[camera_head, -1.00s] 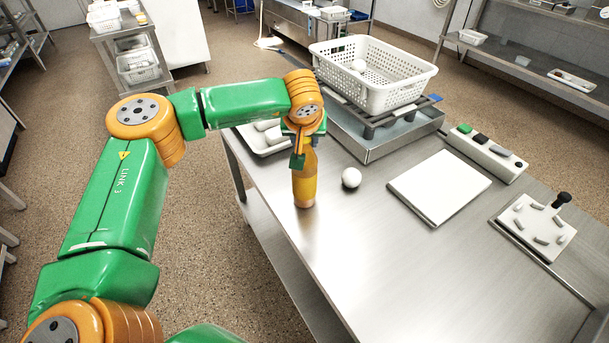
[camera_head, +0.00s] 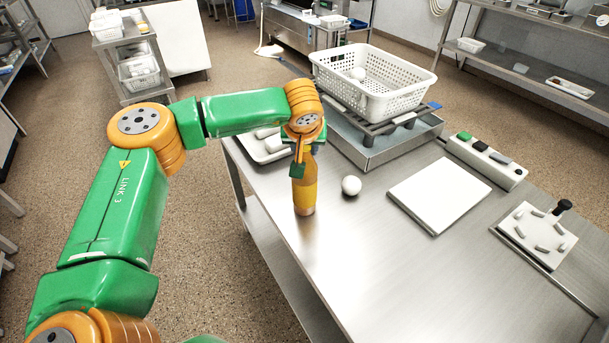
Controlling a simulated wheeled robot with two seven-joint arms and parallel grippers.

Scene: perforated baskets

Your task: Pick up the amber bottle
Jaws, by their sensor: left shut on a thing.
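The amber bottle (camera_head: 304,195) stands upright near the table's left edge. My left gripper (camera_head: 299,166) is around its upper part from above, shut on it. The gripper and wrist hide the bottle's top. The bottle's base appears to be at the tabletop; I cannot tell whether there is a small gap under it. My right gripper is not in view.
A white ball (camera_head: 351,186) lies right of the bottle. A white tray (camera_head: 268,152) is behind it. A perforated white basket (camera_head: 395,99) stands on a raised metal platform. A white board (camera_head: 440,193) lies right. The front tabletop (camera_head: 400,285) is clear.

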